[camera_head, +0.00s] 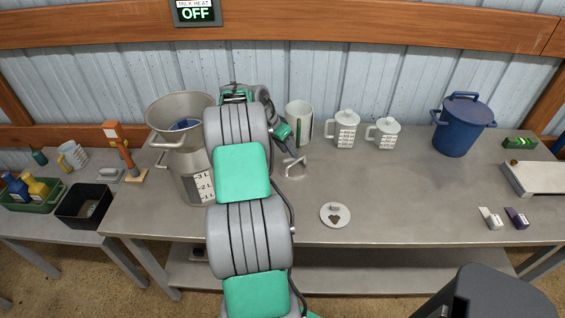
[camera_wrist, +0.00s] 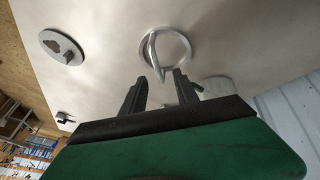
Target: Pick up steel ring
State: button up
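The steel ring (camera_wrist: 186,48) lies on the grey table in the wrist view, as a thin round outline with a bent, upright-looking bar across it. In the head view the ring (camera_head: 293,169) is just right of my arm, partly hidden. My gripper (camera_wrist: 161,76) has two dark fingers spread apart, with nothing seen between them. Its fingertips point toward the near edge of the ring and the bar's lower end. I cannot tell whether they touch. In the head view my arm hides most of the gripper.
A pale disc with a dark cutout (camera_head: 335,215) lies to the right. A white cylinder (camera_head: 299,123) stands behind the ring, with white jugs (camera_head: 345,130) and a blue lidded pot (camera_head: 461,125) further right. A large metal can (camera_head: 190,180) stands left. The table's front middle is clear.

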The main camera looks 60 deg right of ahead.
aim_at(297, 160)
jog(key=x, duration=0.2)
jog(key=p+x, duration=0.1)
jog(key=x, duration=0.4)
jog(key=shift+s+d+f, duration=0.15)
jog(key=shift+s+d, duration=0.05)
jog(key=shift+s, duration=0.2)
grip_shut()
